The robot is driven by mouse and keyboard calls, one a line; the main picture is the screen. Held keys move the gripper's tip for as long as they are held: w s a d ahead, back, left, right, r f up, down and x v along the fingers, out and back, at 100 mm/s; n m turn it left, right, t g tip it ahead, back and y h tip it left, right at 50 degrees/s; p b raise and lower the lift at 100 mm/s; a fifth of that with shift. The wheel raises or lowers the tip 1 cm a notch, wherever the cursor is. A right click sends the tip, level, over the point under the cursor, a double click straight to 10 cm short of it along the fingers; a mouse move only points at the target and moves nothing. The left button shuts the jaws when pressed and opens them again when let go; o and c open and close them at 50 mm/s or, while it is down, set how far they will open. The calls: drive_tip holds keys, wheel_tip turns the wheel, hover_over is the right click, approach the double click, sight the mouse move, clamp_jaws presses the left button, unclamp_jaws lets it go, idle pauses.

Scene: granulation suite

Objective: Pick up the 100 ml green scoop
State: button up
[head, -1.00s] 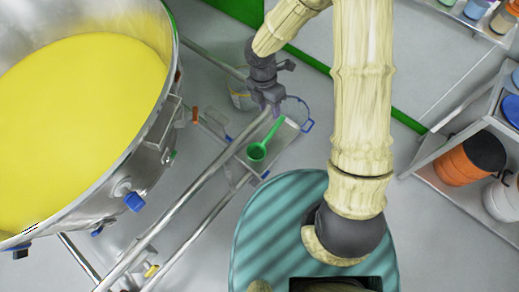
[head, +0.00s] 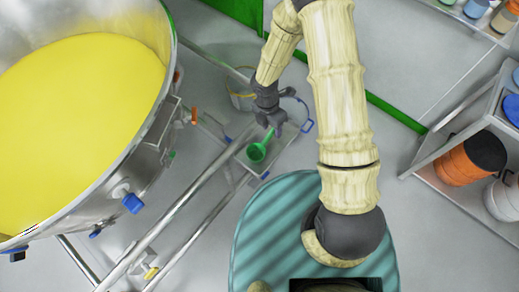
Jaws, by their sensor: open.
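The green scoop (head: 257,152) lies on a small grey shelf (head: 281,143) attached to the metal frame beside the vessel. Its round bowl is toward the lower left and its handle runs up and right toward my gripper. My gripper (head: 270,128) is open, pointing down at the handle end of the scoop. The gripper partly hides the handle, and I cannot tell whether the fingers touch it.
A large steel vessel (head: 173,50) holding yellow material (head: 75,105) fills the left. Metal rails (head: 185,198) run below it. A rack (head: 424,160) with an orange-and-black drum (head: 470,158) stands at right.

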drive_tip(key=f, duration=0.5)
drive_tip(key=shift+s+d, duration=0.25)
clamp_jaws()
